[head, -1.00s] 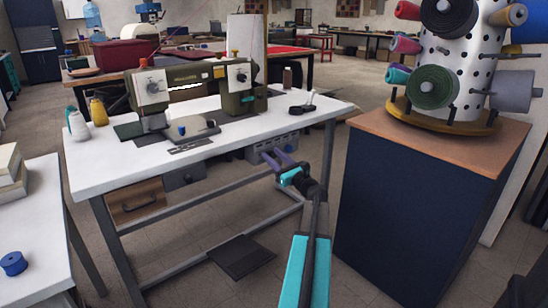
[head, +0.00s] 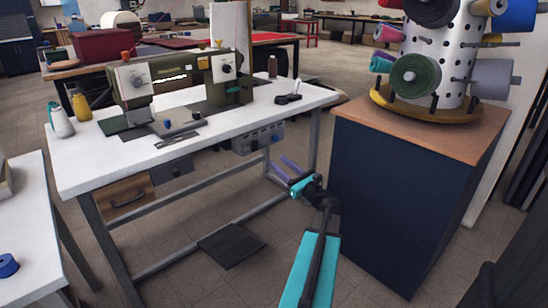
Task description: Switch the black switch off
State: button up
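A grey control box (head: 258,139) with several small dark and blue controls hangs under the front edge of the white sewing table (head: 235,130). They are too small for me to tell which is the black switch or how it is set. My gripper (head: 279,162) has two purple fingers that look apart, with nothing visible between them. It is below and slightly right of the box in the picture, pointing toward the space under the table, and appears clear of it.
A green sewing machine (head: 180,82) and a small black object (head: 288,98) stand on the table. A dark blue cabinet (head: 400,190) with a thread-spool stand (head: 440,60) is close on the right. A pedal (head: 231,245) lies below.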

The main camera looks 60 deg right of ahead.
jog(key=shift+s+a+f, duration=0.15)
jog(key=shift+s+a, duration=0.05)
jog(key=shift+s, duration=0.5)
